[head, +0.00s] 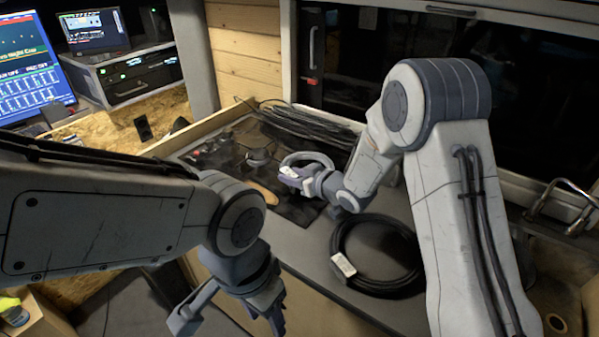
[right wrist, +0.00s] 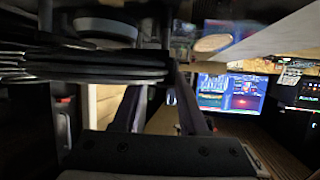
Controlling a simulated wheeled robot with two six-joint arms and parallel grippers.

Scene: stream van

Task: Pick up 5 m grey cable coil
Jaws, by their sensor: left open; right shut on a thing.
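A grey cable coil (head: 318,157) with a white tag (head: 291,172) is held in my right gripper (head: 303,180), above the counter in the head view. The gripper is shut on the coil's near side; its fingers partly hide it. In the right wrist view, dark strands (right wrist: 100,68) lie across the picture at the gripper's fingers (right wrist: 160,98); that view is dark and details are hard to tell. My left gripper (head: 230,314) is open and empty, low in front of the counter.
A larger black cable coil (head: 345,232) with a white label lies on the grey counter (head: 305,240). Behind the held coil are a dark mat with small items and a bundle of black cables (head: 305,125). Monitors (head: 32,70) stand at the left.

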